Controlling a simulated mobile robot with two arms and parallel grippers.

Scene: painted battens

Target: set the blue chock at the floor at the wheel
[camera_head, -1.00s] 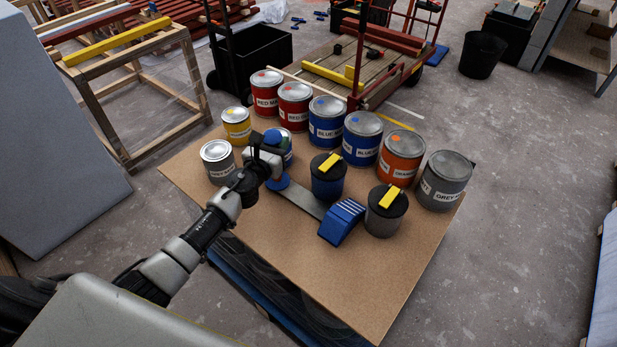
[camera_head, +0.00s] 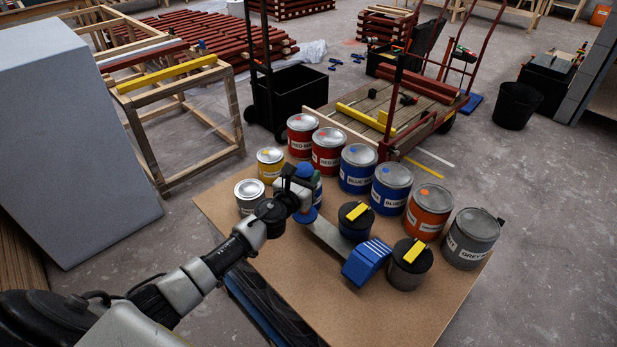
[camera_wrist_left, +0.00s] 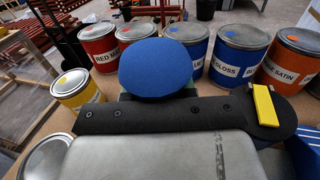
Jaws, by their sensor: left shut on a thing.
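The blue chock (camera_head: 367,262), a wedge with pale stripes, is at the end of a flat grey strip (camera_head: 330,236) over the cardboard-brown tabletop (camera_head: 300,290). My left gripper (camera_head: 304,196) is shut at the other end of this strip, among the paint cans. Whether the chock touches the tabletop is unclear. In the left wrist view, a blue round pad (camera_wrist_left: 155,68) and a black bar hide the grip. A dark wheel (camera_head: 447,123) shows at the flatbed trolley (camera_head: 425,95), beyond the table. My right gripper is out of view.
Red, blue, orange and grey cans (camera_head: 391,187) line the far side of the table. Two black-topped cans (camera_head: 408,265) with yellow blocks stand by the chock. A black bin (camera_head: 515,104) stands at the right. Floor (camera_head: 560,230) right of the table is clear.

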